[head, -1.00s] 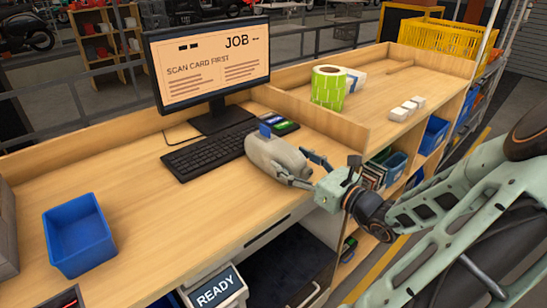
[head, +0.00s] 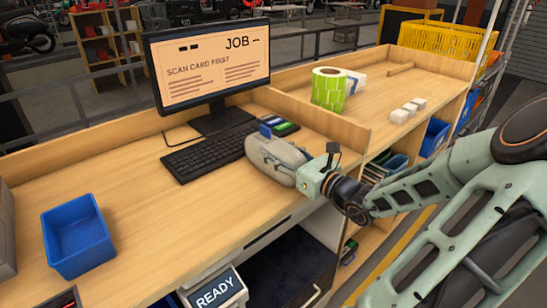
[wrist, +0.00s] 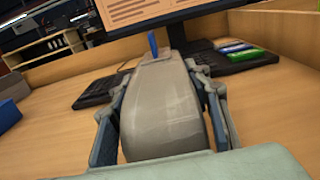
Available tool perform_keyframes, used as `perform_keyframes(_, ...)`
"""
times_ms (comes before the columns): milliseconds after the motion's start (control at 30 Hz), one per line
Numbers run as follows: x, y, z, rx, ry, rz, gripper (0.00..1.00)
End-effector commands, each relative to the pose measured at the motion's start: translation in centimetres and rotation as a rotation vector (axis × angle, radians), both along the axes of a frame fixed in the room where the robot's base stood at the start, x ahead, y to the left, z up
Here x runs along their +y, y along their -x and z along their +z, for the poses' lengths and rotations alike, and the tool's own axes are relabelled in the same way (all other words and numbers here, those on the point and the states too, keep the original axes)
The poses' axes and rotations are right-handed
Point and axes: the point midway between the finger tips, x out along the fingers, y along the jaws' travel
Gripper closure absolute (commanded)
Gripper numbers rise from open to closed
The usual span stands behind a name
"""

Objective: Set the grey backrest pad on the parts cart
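The grey backrest pad (head: 266,150) is on the wooden desk, just right of the keyboard, with a small blue tab on its far end. In the wrist view the pad (wrist: 163,105) runs lengthwise away from me, between the fingers. My gripper (wrist: 161,72) has one finger along each side of it, with narrow gaps seeming to show, so I read it as open around the pad. In the head view my gripper (head: 273,157) reaches in from the right, low over the desk. I cannot identify a parts cart in either view.
A monitor (head: 209,65) and keyboard (head: 208,148) stand behind and left of the pad. A blue bin (head: 78,236) is at the left. A low wooden divider (head: 318,124) separates the desk from a bench holding a green roll (head: 328,90) and white blocks. The desk's middle is clear.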

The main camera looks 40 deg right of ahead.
Motion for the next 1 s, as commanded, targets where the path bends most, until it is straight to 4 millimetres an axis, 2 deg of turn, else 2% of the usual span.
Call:
perform_keyframes(33, 0.0, 0.0, 0.0, 0.000, 0.000, 0.000, 0.65)
perform_keyframes(300, 0.0, 0.0, 0.1, -0.002, 0.001, 0.000, 0.94)
perform_keyframes(667, 0.0, 0.0, 0.7, -0.001, 0.002, 0.000, 0.94)
perform_keyframes(900, 0.0, 0.0, 3.4, 0.000, 0.005, 0.000, 0.94)
perform_keyframes(1000, 0.4, 0.9, 4.6, 0.001, 0.006, -0.002, 0.94)
